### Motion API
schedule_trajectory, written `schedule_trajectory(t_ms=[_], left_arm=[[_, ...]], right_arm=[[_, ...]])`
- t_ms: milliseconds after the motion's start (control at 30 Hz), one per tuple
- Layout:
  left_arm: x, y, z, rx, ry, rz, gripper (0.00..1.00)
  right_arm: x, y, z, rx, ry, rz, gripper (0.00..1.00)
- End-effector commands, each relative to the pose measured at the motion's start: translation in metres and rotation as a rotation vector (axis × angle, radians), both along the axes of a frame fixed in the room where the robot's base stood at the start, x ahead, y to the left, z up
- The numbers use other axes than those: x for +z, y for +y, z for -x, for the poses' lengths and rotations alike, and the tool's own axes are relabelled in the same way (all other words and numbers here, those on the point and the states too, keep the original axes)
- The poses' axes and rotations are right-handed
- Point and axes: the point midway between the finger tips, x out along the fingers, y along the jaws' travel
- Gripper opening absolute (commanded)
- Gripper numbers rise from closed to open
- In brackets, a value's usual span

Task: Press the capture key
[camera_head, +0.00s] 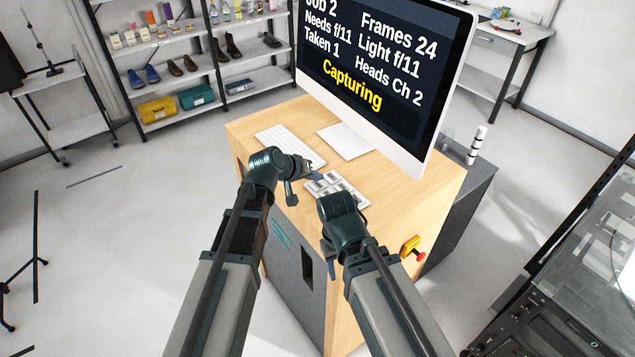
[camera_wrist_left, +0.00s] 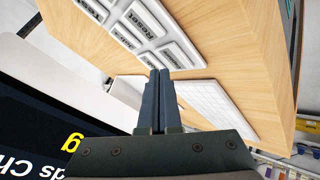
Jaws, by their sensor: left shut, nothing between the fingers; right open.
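A keypad (camera_head: 338,187) with several large pale keys lies on the wooden desk top, partly hidden by my arms. In the left wrist view the keypad (camera_wrist_left: 140,28) is cut by the top edge. One key reads "Reset"; I cannot tell which key is capture. My left gripper (camera_head: 314,172) is shut and empty, over or beside the keypad's left end; its closed fingers (camera_wrist_left: 160,95) show in the wrist view. My right gripper (camera_head: 331,262) is low at the desk's front, its fingers hard to make out. The monitor (camera_head: 385,65) reads "Capturing" in yellow and "Taken 1".
A white keyboard (camera_head: 290,146) lies left of the keypad on the desk (camera_head: 415,205). A yellow box with a red button (camera_head: 413,248) is on the desk's front right side. Shelves (camera_head: 180,90) stand behind at left. Open floor lies to the left.

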Motion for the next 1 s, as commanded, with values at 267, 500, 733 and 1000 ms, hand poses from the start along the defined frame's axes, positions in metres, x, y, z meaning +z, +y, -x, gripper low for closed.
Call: schedule_trajectory(t_ms=[267,500,733,1000], left_arm=[[0.001,0.000,0.000,0.000,0.000,0.000,0.00],[0.020,0.000,0.000,0.000,0.000,0.000,0.00],[0.043,0.000,0.000,0.000,0.000,0.000,0.00],[0.050,0.000,0.000,0.000,0.000,0.000,0.00]], right_arm=[[0.001,0.000,0.000,0.000,0.000,0.000,0.50],[0.020,0.000,0.000,0.000,0.000,0.000,0.50],[0.043,0.000,0.000,0.000,0.000,0.000,0.50],[0.050,0.000,0.000,0.000,0.000,0.000,0.50]])
